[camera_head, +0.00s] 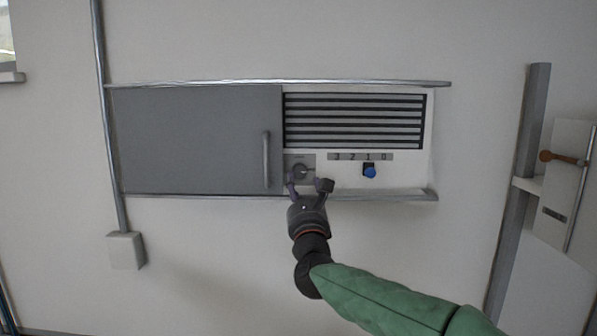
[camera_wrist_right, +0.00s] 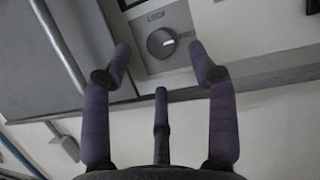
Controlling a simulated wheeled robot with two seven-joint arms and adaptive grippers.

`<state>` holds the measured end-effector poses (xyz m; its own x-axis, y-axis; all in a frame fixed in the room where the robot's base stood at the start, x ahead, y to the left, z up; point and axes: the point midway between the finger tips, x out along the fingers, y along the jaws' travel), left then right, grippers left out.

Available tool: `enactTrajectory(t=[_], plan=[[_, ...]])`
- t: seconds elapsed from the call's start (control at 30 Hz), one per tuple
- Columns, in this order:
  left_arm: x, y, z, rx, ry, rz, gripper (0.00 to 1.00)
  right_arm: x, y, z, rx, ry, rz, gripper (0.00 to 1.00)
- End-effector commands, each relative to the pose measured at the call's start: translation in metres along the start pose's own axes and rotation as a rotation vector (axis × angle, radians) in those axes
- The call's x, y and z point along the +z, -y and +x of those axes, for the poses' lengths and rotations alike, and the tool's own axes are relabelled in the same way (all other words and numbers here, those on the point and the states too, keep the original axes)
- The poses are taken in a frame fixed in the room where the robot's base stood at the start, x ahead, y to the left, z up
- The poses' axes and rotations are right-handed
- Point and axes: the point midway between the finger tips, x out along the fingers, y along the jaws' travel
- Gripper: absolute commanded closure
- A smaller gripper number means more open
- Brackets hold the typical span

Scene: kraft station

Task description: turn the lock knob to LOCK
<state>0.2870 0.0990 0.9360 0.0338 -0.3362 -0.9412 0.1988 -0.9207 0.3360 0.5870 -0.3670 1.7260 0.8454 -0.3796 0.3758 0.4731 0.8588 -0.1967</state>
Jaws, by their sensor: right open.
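The lock knob (camera_head: 302,171) is a dark round knob on a light grey plate, right of the grey sliding door. In the right wrist view the knob (camera_wrist_right: 161,43) has a white pointer mark aimed to the right. The word LOCK shows above it, and another label on its right is too small to read surely. My right gripper (camera_head: 310,184) is open just below the knob. In the wrist view its fingers (camera_wrist_right: 160,50) stand on both sides of the knob, apart from it and empty. My left gripper is not in view.
The grey door (camera_head: 195,140) has a vertical handle (camera_head: 266,160) close to the left of the knob. A blue knob (camera_head: 369,171) sits under a numbered strip to the right. A lower rail (camera_head: 390,195) runs below the panel. A brown-handled lever (camera_head: 560,157) is far right.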

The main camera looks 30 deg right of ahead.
Motion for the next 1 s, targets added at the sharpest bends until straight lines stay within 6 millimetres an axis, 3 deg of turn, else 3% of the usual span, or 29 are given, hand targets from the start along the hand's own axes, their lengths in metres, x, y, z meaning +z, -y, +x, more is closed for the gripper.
enactTrajectory(t=[0.1,0.3,0.73,0.9,0.93,1.0], plan=[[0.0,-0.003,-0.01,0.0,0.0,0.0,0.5,0.001,0.0,0.02,0.0,-0.002,-0.003,0.41],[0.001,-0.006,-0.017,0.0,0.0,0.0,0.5,0.001,0.0,0.04,0.001,0.0,-0.002,0.41],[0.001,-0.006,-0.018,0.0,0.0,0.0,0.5,0.0,0.0,0.046,0.001,0.0,-0.002,0.41],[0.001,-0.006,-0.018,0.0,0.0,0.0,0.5,0.0,0.0,0.046,0.001,0.0,-0.002,0.89],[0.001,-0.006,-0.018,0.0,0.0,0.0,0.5,0.0,0.0,0.046,0.001,0.001,-0.002,0.95],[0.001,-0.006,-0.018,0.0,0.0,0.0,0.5,0.001,0.0,0.046,0.0,0.001,-0.001,0.95]])
